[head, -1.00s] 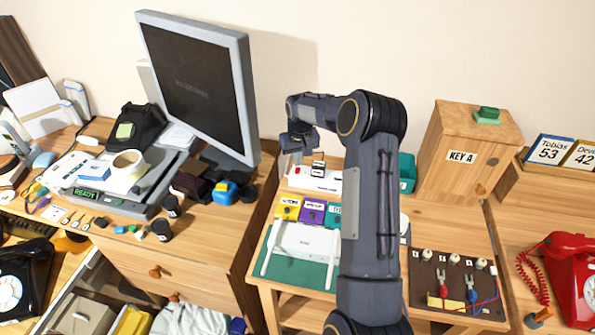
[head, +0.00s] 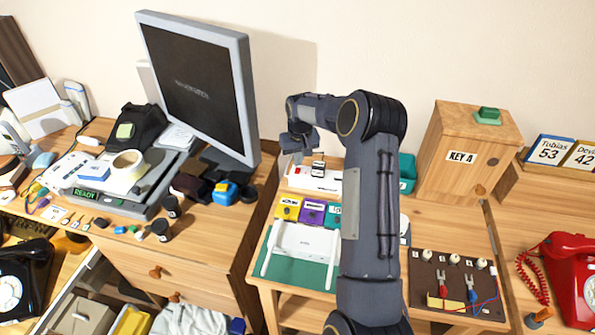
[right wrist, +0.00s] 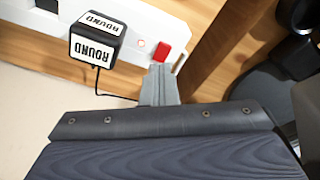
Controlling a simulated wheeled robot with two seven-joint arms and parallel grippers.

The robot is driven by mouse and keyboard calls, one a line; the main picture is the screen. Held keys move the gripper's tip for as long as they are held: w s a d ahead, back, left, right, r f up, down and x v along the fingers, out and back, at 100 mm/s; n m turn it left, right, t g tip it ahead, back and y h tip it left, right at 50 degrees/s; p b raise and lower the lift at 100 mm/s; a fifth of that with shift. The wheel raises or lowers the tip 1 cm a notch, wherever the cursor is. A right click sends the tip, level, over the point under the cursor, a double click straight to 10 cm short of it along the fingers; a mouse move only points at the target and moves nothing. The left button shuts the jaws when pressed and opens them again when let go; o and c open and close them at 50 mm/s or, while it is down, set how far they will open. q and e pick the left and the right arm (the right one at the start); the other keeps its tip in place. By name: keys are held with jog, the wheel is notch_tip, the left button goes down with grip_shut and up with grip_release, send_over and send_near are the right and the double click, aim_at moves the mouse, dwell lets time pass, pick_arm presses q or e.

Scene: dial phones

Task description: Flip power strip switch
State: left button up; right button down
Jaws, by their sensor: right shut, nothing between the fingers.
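The white power strip (head: 328,184) lies at the back of the small wooden table, near the wall. It also shows in the right wrist view (right wrist: 150,22), with a red switch (right wrist: 172,53) at its end and a small round mark beside the switch. A black plug block labelled ROUND (right wrist: 97,45) sits on the strip. My right gripper (right wrist: 160,70) is shut and empty, its tips right at the switch's edge; I cannot tell whether they touch it. In the head view my right gripper (head: 297,158) is small, over the strip's left end. My left gripper is out of view.
A white router (head: 303,241) and several coloured blocks (head: 312,212) stand in front of the strip. A teal container (head: 407,172) and the KEY A box (head: 458,155) stand to the right. The monitor (head: 195,90) is on the desk to the left.

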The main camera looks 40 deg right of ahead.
aim_at(298, 169)
jog(key=shift+f+b, duration=0.65)
jog(key=shift+f, duration=0.35)
dwell(0.8)
jog(key=shift+r, duration=0.15)
jog(key=shift+r+p, duration=2.3)
jog(key=shift+r, duration=1.15)
